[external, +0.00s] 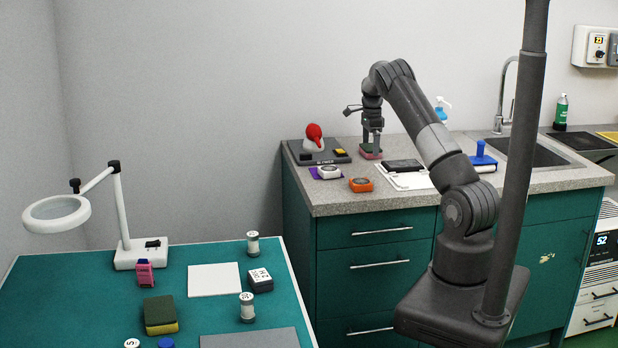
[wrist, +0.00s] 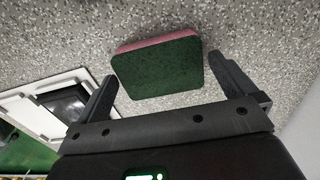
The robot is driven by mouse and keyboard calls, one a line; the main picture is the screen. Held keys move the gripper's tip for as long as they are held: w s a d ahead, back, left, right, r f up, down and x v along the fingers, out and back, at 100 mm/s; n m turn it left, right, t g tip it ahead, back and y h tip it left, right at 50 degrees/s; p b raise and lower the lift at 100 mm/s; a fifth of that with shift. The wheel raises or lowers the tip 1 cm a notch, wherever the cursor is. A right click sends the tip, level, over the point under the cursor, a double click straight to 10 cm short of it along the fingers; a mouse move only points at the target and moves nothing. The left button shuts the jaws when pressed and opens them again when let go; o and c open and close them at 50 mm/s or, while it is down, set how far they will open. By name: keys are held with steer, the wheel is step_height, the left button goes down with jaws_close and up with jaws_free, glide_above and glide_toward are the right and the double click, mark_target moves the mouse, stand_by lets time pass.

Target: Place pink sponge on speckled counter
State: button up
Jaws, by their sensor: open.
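The pink sponge (wrist: 158,67) has a dark green scouring side and a pink edge. In the wrist view it lies on the speckled counter (wrist: 60,35), between and just beyond my gripper's fingers (wrist: 172,90). The fingers are apart, with a gap on both sides of the sponge. In the external view the sponge (external: 370,152) shows small on the speckled counter (external: 335,198), directly below my gripper (external: 371,145), which points down. Whether the sponge lies fully flat is hard to tell.
A grey base with a red-topped item (external: 314,136) stands left of the sponge. A blue-handled tool (external: 483,158) and sink (external: 525,150) are to the right.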

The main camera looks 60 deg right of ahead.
mark_target(371, 147)
step_height(371, 147, up, 11)
steer(key=s+a+r+n+t, duration=0.2)
steer(key=a+r+n, duration=0.4)
steer(key=a+r, duration=0.65)
steer(key=s+a+r+n+t, duration=0.1)
steer(key=s+a+n, duration=0.3)
steer(key=a, duration=0.5)
steer(key=s+a+r+n, duration=0.2)
steer(key=s+a+n, duration=0.1)
steer(key=a, duration=0.6)
steer(key=s+a+f+n+t, duration=0.1)
steer(key=s+a+f+n, duration=0.2)
steer(key=s+a+n, duration=0.4)
steer(key=s+a+f+n+t, duration=0.1)
steer(key=s+a+f+n, duration=0.3)
steer(key=s+a+n, duration=0.3)
steer(key=s+a, duration=0.5)
steer(key=shift+s+f+t, duration=0.15)
steer(key=shift+t, duration=0.15)
